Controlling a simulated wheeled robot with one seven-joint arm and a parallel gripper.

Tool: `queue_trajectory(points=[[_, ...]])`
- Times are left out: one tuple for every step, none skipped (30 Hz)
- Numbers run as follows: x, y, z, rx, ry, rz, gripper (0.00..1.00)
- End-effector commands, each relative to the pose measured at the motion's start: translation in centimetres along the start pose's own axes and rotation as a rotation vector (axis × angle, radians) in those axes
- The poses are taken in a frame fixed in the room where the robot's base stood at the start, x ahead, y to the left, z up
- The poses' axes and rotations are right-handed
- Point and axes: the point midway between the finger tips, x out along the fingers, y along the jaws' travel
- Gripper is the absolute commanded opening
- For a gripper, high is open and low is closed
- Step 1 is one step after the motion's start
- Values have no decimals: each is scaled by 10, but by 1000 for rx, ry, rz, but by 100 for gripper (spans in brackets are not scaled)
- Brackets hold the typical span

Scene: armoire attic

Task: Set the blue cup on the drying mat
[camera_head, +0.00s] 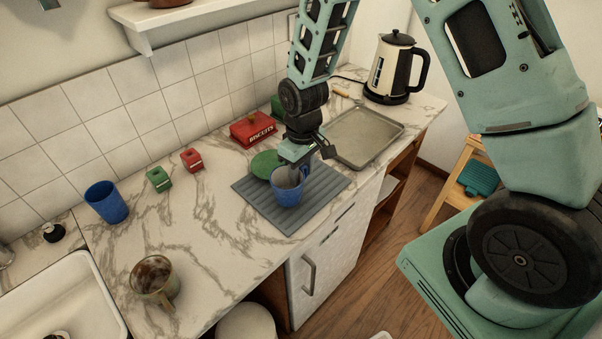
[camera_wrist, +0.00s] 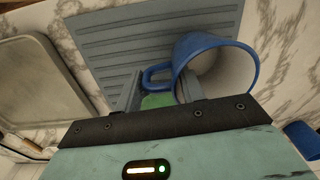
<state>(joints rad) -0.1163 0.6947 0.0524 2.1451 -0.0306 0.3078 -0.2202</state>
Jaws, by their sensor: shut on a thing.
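A blue cup (camera_head: 289,194) with a pale inside is at the grey ribbed drying mat (camera_head: 318,191), within its outline in the head view. My gripper (camera_head: 301,166) comes down from above and is shut on the cup's rim or handle side. In the wrist view the cup (camera_wrist: 247,70) shows its open mouth, with its handle beside the fingers (camera_wrist: 160,92). The drying mat (camera_wrist: 130,45) lies behind it. I cannot tell whether the cup's base touches the mat. A green round plate (camera_head: 262,165) lies at the mat's back left, partly hidden.
A second blue cup (camera_head: 106,202) stands far left. A brown mug (camera_head: 154,279) is at the front left. Small green (camera_head: 159,179) and red (camera_head: 191,160) blocks, a red box (camera_head: 253,129), a metal tray (camera_head: 364,137) and a kettle (camera_head: 394,70) stand around the counter.

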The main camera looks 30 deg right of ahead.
Motion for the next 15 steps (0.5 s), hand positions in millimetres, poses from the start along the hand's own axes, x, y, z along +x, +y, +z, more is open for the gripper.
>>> queue_trajectory(points=[[6,0,0,0,-3,-1,0],[10,0,0,0,-3,-1,0],[13,0,0,0,-1,0,0],[15,0,0,0,-1,0,0],[17,1,0,0,-1,0,0],[18,1,0,0,0,0,0],[18,1,0,0,0,0,0],[19,1,0,0,1,0,0],[18,1,0,0,1,0,0],[18,1,0,0,1,0,0],[18,1,0,0,1,0,0],[18,1,0,0,1,0,0],[19,1,0,0,1,0,0],[19,1,0,0,1,0,0],[20,1,0,0,1,0,0]])
